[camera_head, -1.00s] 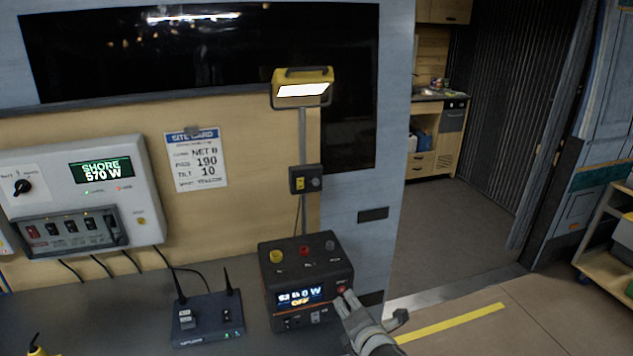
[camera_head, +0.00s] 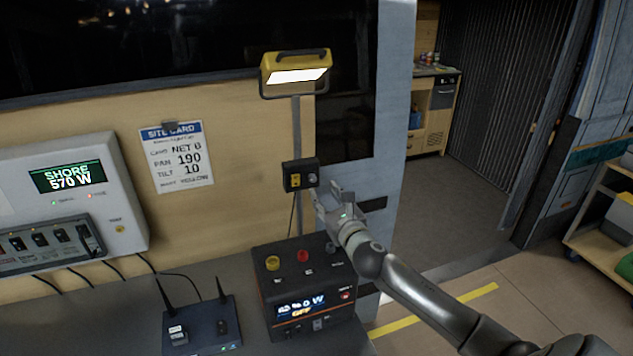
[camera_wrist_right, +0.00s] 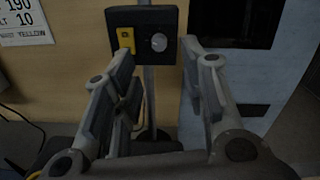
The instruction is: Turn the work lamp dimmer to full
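The work lamp (camera_head: 296,72) is yellow and lit, on a grey pole at the wall. Its small black control box (camera_head: 292,175) is on the pole, with a yellow switch and a round grey dimmer knob (camera_head: 311,179). In the right wrist view the knob (camera_wrist_right: 158,42) shows clearly beyond the fingers. My right gripper (camera_head: 327,203) is just below and right of the box, apart from the knob. In the wrist view its two fingers (camera_wrist_right: 163,92) are spread with nothing between them. My left gripper is not in view.
A black power unit (camera_head: 300,290) with coloured knobs stands on the bench below my right gripper. A router (camera_head: 202,325) with antennas is left of it. A site card (camera_head: 176,158) hangs on the wall. The floor at right is open.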

